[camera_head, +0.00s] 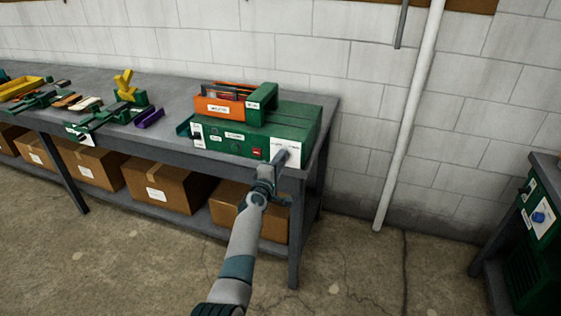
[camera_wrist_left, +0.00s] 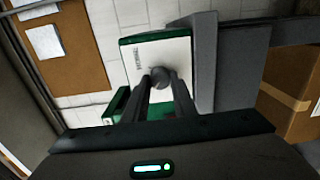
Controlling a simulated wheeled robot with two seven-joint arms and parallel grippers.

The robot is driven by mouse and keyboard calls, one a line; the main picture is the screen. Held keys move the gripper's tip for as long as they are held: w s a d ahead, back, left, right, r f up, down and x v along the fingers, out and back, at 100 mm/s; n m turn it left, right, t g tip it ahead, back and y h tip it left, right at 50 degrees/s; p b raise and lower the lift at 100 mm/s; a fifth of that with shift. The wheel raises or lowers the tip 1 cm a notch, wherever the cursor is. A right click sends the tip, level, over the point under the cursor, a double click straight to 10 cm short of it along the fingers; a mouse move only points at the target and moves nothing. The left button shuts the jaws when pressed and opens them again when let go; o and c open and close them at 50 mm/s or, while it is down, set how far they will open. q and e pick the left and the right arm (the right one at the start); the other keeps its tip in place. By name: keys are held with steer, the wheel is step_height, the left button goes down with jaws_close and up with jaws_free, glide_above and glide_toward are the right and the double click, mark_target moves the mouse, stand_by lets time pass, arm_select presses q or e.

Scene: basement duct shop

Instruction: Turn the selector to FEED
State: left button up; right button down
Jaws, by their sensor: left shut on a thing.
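A green machine (camera_head: 292,125) stands on the right end of the grey workbench. Its front has a white selector plate (camera_head: 289,147), which also shows in the left wrist view (camera_wrist_left: 172,55). My left gripper (camera_head: 282,158) is at this plate. In the left wrist view my left gripper (camera_wrist_left: 163,84) is shut on a dark round selector knob (camera_wrist_left: 161,75), one finger on each side. The knob's pointing direction is hidden and the small lettering on the plate cannot be read. My right gripper is not in view.
An orange tool box (camera_head: 222,107) sits on the machine. Tools and a yellow clamp (camera_head: 126,86) lie farther left on the bench. Cardboard boxes (camera_head: 160,186) fill the lower shelf. Another green machine with a blue knob (camera_head: 539,217) stands at the right; open floor lies between.

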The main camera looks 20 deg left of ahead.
arm_select(q)
steer(key=shift+f, duration=0.1)
steer(key=o, duration=1)
steer(key=shift+o, duration=0.2)
steer(key=shift+s, duration=0.2)
steer(key=s+p, duration=0.7)
steer(key=s, duration=1)
steer(key=shift+a+r, duration=0.2)
steer(key=shift+a, duration=0.15)
